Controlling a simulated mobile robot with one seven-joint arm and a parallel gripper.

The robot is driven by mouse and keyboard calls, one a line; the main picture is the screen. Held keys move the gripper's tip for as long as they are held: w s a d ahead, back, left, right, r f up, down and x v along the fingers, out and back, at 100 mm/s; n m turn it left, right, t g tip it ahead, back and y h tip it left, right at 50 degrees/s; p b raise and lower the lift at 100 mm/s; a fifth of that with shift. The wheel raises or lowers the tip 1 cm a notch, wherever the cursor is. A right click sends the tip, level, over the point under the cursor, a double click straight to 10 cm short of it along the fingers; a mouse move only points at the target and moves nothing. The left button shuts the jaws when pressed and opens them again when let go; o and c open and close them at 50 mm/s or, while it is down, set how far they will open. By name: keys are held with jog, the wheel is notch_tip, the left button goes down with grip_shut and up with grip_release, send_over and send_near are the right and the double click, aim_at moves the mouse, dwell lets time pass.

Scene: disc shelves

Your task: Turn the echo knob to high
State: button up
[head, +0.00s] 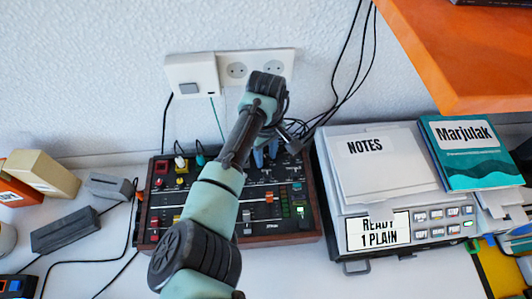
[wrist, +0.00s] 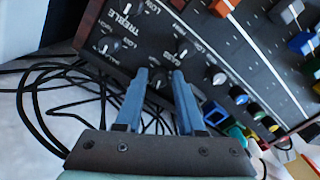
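The mixer, a dark panel in a brown wooden case, lies on the white table in the head view (head: 275,240), partly hidden by my arm. The wrist view shows its panel (wrist: 245,50) close up, with small black knobs and white lettering; "TREBLE" and "LOW" are readable, but I cannot read an echo label. My gripper (wrist: 160,76) has its two blue fingers apart at the panel's edge. A small black knob (wrist: 158,82) shows between the fingertips; I cannot tell whether they touch it. In the head view the blue fingers (head: 265,157) are at the mixer's back edge.
Black cables (wrist: 60,95) lie behind the mixer. To its right stands a grey machine (head: 355,237) bearing papers marked "NOTES" (head: 375,165) and a teal book (head: 470,150). An orange shelf (head: 450,50) overhangs at upper right. A dark box (head: 65,232) lies left.

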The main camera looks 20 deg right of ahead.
jog(key=shift+c, duration=0.3)
grip_shut()
jog(key=shift+r+m+p, duration=0.1)
jog(key=shift+m+p, duration=0.2)
jog(key=shift+m+p, duration=0.95)
jog(key=shift+m, duration=0.25)
jog(key=m+p, duration=0.1)
jog(key=m, duration=0.9)
jog(key=shift+w+a+m, duration=0.1)
jog(key=shift+m, duration=2.1)
